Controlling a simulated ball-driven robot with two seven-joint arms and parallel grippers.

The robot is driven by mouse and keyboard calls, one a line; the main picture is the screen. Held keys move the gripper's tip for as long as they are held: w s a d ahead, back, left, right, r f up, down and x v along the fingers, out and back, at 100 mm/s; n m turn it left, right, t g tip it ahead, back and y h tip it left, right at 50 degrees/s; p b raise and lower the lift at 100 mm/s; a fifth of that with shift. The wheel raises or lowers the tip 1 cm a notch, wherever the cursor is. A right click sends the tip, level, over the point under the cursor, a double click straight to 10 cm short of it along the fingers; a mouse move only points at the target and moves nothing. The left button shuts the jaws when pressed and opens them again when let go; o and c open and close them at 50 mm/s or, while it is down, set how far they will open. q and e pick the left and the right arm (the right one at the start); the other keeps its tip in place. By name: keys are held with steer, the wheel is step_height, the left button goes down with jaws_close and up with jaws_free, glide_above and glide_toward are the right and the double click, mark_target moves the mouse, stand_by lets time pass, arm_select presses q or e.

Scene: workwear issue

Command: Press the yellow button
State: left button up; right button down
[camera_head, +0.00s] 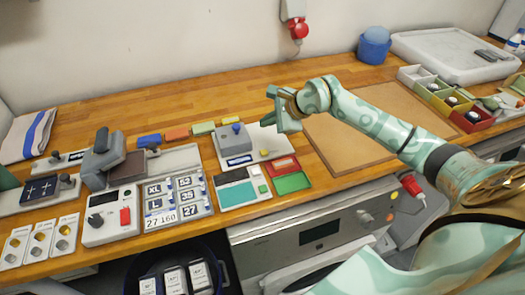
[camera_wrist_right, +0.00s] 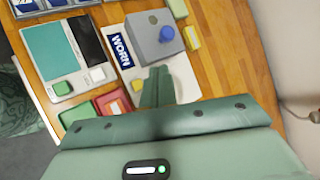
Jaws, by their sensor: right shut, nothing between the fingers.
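The yellow button (camera_head: 264,153) is a small piece on a white plate (camera_head: 270,138), to the right of a grey box with a blue knob (camera_head: 236,134). In the right wrist view the yellow button (camera_wrist_right: 137,86) shows just left of my fingers, partly close against them in the picture. My right gripper (camera_head: 277,105) is shut and empty, at the plate's back right side in the head view; its green fingers (camera_wrist_right: 155,82) overlap the plate in the wrist view. I cannot tell whether they touch it. My left gripper is not in view.
A teal-and-black device (camera_head: 237,189) and red and green trays (camera_head: 292,182) lie in front of the plate. Coloured blocks (camera_head: 204,128) line the back left. A brown board (camera_head: 350,128) lies to the right, under my right arm. An oven panel (camera_head: 320,231) is below the counter.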

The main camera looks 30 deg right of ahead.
mark_target(267, 153)
step_height(267, 153, down, 9)
steer(key=b, duration=0.5)
steer(key=shift+r+b, duration=0.1)
steer(key=shift+b, duration=0.25)
stand_by(1.6)
steer(key=shift+f, duration=0.35)
steer(key=shift+f+b, duration=0.5)
stand_by(0.5)
steer(key=shift+r, duration=0.1)
steer(key=shift+r+p, duration=0.6)
steer(key=shift+r, duration=0.25)
